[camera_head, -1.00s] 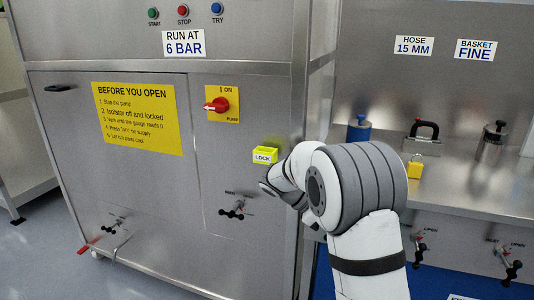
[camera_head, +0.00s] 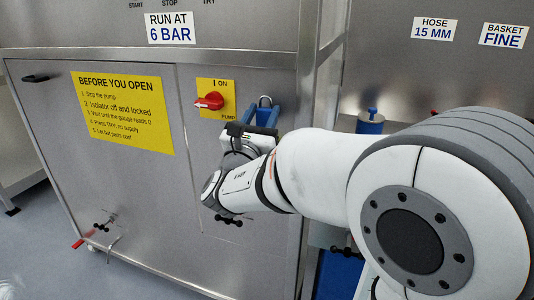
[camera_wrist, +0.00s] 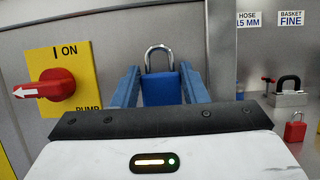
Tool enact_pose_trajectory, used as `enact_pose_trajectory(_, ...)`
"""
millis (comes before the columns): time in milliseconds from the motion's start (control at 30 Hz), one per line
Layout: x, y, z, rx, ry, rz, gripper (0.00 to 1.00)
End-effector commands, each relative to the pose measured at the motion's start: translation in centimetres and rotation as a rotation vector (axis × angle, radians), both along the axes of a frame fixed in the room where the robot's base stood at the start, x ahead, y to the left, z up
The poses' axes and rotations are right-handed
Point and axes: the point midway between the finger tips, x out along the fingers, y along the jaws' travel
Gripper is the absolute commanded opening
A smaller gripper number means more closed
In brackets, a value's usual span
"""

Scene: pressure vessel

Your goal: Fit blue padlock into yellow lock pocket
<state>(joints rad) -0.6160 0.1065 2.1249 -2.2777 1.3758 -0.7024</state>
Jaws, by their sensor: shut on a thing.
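The blue padlock (camera_wrist: 161,88) stands upright between the two blue fingers of my gripper (camera_wrist: 160,72) in the wrist view, its silver shackle upward. My gripper is shut on it. The yellow lock pocket is hidden in both current views, behind my gripper and arm. I cannot tell whether the padlock touches the pocket.
The red switch (camera_head: 209,101) on its yellow plate is close left of my gripper. A red padlock (camera_wrist: 295,128) and a black-handled metal block (camera_wrist: 287,92) are on the right in the wrist view. A blue cylinder (camera_head: 370,123) stands on the bench behind my arm.

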Motion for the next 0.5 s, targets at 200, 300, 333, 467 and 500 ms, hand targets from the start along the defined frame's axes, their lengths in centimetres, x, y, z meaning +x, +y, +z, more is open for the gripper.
enact_pose_trajectory(200, 0.1, 0.0, -4.4, -0.004, 0.003, -0.002, 0.11)
enact_pose_trajectory(300, 0.1, 0.0, -5.6, -0.001, 0.001, -0.002, 0.11)
enact_pose_trajectory(333, 0.1, -0.1, -5.8, -0.001, 0.0, -0.003, 0.11)
enact_pose_trajectory(467, 0.1, -0.1, -7.2, -0.002, 0.003, -0.003, 0.11)
enact_pose_trajectory(500, 0.1, -0.1, -7.9, -0.002, 0.004, -0.003, 0.11)
